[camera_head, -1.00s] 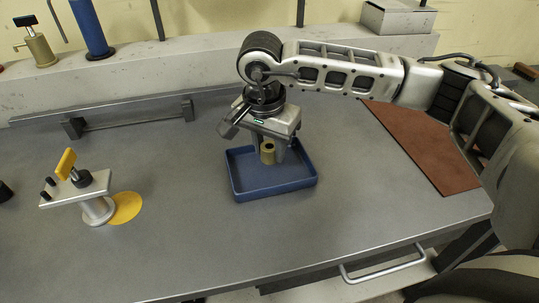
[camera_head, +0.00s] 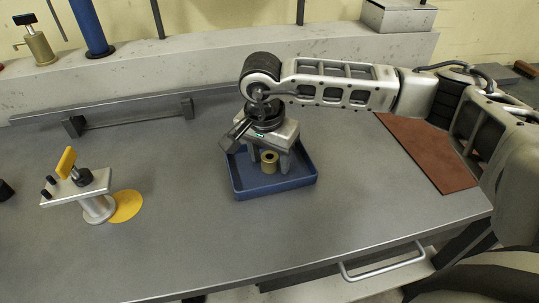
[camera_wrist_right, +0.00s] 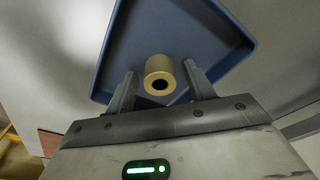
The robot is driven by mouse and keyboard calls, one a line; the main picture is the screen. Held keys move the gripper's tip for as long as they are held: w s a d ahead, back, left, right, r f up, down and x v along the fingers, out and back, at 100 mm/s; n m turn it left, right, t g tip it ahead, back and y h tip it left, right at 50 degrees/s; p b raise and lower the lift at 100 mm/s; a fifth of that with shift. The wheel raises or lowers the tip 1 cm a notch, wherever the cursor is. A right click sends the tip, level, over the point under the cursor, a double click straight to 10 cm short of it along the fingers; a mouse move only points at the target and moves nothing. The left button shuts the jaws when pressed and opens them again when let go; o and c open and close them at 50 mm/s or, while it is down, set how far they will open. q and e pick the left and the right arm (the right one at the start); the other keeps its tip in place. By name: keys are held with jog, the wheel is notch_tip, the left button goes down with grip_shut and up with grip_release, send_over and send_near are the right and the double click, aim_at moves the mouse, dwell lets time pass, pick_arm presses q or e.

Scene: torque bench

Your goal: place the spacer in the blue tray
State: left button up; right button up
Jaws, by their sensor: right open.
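The spacer (camera_head: 269,162) is a short brass cylinder with a hole through it. It stands upright in the blue tray (camera_head: 277,190). In the right wrist view the spacer (camera_wrist_right: 159,76) lies between the two fingers, with the blue tray (camera_wrist_right: 225,22) around it. My right gripper (camera_head: 270,166) is open over the tray, one finger on each side of the spacer, with gaps visible between the fingers and the spacer in the wrist view. My left gripper is not in view.
A low bar (camera_head: 130,121) is at the back. A brown mat (camera_head: 430,150) lies at the right. The bench middle left of the tray is clear.

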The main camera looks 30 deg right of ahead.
aim_at(266, 161)
jog(key=shift+r, duration=0.35)
notch_tip(266, 161, up, 12)
jog(key=a, duration=0.1)
jog(key=shift+s+a+f, duration=0.15)
jog(key=shift+s+f, duration=0.05)
jog(key=shift+s, duration=0.2)
